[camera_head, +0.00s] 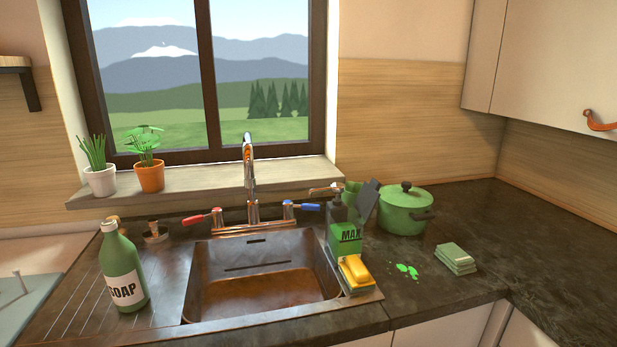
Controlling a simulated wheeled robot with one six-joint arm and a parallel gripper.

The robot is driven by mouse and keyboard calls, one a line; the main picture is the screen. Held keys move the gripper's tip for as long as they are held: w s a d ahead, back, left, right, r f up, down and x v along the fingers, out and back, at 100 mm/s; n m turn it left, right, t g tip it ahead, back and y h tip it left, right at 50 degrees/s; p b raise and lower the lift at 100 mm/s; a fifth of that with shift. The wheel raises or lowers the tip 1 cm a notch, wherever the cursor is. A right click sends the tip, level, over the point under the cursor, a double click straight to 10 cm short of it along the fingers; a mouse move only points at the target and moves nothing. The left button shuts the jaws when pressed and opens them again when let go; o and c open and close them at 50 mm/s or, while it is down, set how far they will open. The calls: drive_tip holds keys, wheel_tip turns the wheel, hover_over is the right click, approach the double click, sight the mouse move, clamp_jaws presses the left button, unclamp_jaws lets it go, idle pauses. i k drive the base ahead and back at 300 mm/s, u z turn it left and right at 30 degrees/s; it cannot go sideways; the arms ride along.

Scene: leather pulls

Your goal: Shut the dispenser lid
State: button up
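A green box-like container labelled MAX (346,242) stands at the back right corner of the sink. A dark bottle top with a spout (336,208) rises at its left. A dark grey flat piece (366,200) stands tilted up behind it; I cannot tell whether this is the dispenser's lid or a separate thing. A green bottle labelled SOAP (122,272) stands upright on the left drainboard, with a tan top (111,220). I cannot tell for sure which one is the dispenser. My gripper is not in view.
The sink (262,290) has a tap (249,180) with red and blue handles. A yellow sponge (355,271) sits at its right edge. A green lidded pot (404,212), a green splash (407,271) and stacked green pads (456,258) are on the right counter. Two potted plants stand on the sill.

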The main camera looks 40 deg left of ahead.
sight(368, 198)
drive_tip(key=u, duration=0.75)
drive_tip(key=i, duration=0.7)
drive_tip(key=u, duration=1.7)
drive_tip(key=i, duration=0.4)
drive_tip(key=z, duration=0.9)
